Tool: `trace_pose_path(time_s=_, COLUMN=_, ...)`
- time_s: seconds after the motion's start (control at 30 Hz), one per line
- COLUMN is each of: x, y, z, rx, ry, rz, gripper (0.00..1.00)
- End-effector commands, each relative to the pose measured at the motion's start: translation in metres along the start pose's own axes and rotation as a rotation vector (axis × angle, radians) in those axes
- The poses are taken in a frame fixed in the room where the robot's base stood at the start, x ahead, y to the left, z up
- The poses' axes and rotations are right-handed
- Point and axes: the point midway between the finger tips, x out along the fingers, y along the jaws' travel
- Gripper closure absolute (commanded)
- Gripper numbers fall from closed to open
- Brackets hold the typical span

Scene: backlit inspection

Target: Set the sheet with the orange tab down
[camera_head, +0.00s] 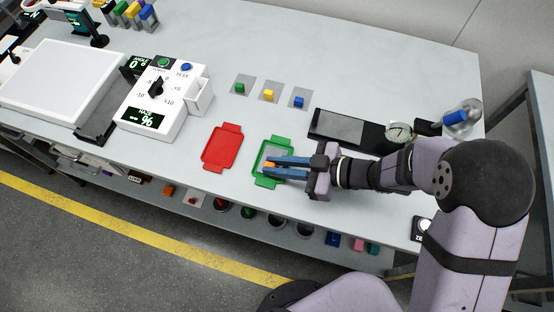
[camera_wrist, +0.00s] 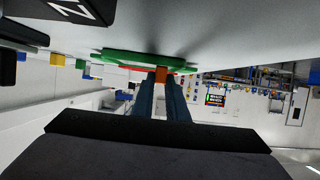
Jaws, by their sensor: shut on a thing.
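My gripper (camera_head: 268,169) reaches in from the right, its blue fingers shut on the orange tab (camera_head: 270,164). The tab also shows between the fingertips in the wrist view (camera_wrist: 161,75). The sheet (camera_head: 275,152) looks like a clear or greyish pane within the outline of the green tray (camera_head: 262,183). It is partly hidden by my fingers. The green tray also shows in the wrist view (camera_wrist: 120,55), close to the fingertips. I cannot tell whether the sheet touches the tray floor.
An empty red tray (camera_head: 222,147) lies left of the green one. Behind are small green, yellow and blue blocks on grey pads (camera_head: 269,95). A white haze meter (camera_head: 157,100) stands left. A dark stand (camera_head: 350,127) and a dial (camera_head: 399,132) are near my arm.

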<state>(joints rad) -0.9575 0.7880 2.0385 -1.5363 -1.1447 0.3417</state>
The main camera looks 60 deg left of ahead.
Motion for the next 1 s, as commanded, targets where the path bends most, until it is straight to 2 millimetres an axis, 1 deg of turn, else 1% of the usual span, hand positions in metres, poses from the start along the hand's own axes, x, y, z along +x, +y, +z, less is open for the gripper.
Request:
trace_pose_path(time_s=0.3, x=0.002, y=0.000, z=0.004, rx=0.000, ry=0.000, rz=0.000, gripper=1.00)
trace_pose_path(time_s=0.33, x=0.001, y=0.000, z=0.003, rx=0.000, ry=0.000, rz=0.001, gripper=0.82)
trace_pose_path(time_s=0.4, x=0.001, y=0.000, z=0.003, rx=0.000, ry=0.000, rz=0.001, gripper=0.68)
trace_pose_path(time_s=0.67, x=0.001, y=0.000, z=0.002, rx=0.000, ry=0.000, rz=0.000, gripper=0.68)
trace_pose_path(time_s=0.8, x=-0.001, y=0.000, z=-0.002, rx=0.000, ry=0.000, rz=0.001, gripper=0.68)
trace_pose_path(time_s=0.87, x=-0.005, y=0.001, z=0.000, rx=0.000, ry=0.000, rz=0.003, gripper=0.68)
trace_pose_path(time_s=1.0, x=-0.022, y=0.002, z=0.000, rx=0.000, ry=0.001, rz=0.005, gripper=0.68)
